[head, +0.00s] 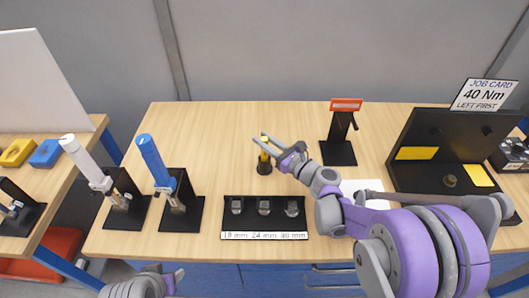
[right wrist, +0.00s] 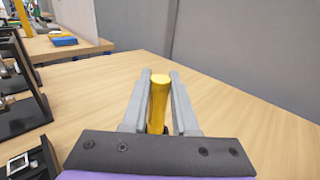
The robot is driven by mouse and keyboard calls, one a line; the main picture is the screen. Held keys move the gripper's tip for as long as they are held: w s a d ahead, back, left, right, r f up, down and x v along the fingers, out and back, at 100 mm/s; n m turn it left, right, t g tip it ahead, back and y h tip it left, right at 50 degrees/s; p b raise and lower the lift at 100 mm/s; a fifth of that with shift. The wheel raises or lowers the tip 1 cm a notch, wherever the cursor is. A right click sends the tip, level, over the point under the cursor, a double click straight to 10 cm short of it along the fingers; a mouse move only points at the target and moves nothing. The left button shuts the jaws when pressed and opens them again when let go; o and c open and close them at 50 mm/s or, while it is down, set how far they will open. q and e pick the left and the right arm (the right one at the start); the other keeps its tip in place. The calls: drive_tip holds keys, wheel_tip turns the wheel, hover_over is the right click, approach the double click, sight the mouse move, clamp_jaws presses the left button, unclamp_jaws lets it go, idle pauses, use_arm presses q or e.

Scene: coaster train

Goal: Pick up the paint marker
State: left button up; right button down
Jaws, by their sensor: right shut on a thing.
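The paint marker (head: 264,156) is a small yellow upright cylinder near the middle of the wooden table. Its lower part is black or stands in a black holder; I cannot tell which. My right gripper (head: 262,141) reaches it from the right and is shut on its upper part. In the right wrist view the yellow marker (right wrist: 159,98) sits between the two grey fingers of the gripper (right wrist: 160,95). Its lower end is hidden there. My left gripper (head: 172,279) shows only partly at the bottom edge of the head view, away from the marker.
Blue (head: 152,160) and white (head: 81,155) handled tools stand in black stands at left. A red-topped stand (head: 340,150) is behind right. A black fixture with a job card (head: 484,95) stands far right.

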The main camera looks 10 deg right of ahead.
idle(0.6)
wheel_tip(320, 180, up, 10)
drive_tip(key=shift+r+p, duration=0.1)
drive_tip(key=shift+p, duration=0.45)
drive_tip(key=c, duration=1.2)
unclamp_jaws()
clamp_jaws()
